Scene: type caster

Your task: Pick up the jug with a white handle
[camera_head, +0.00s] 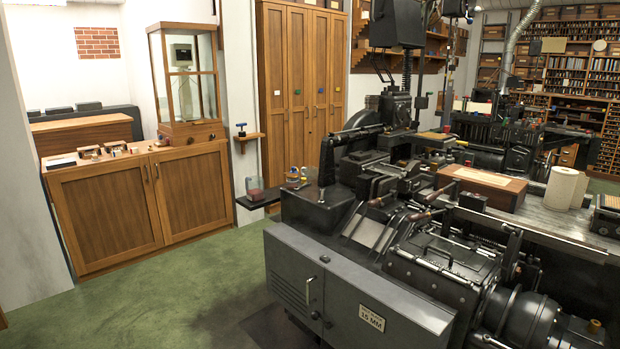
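I cannot make out a jug with a white handle in the head view. A small clear container with a reddish lower part (255,188) stands on a dark shelf beside the machine. A few small colourful items (296,178) sit on the machine's left end, too small to tell apart. Neither of my grippers is in view.
A large black casting machine (440,250) fills the right side, with a grey door cabinet (340,295) at its front. A wooden cabinet (140,205) with a glass case (186,85) stands left. Green floor (170,295) between them is clear.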

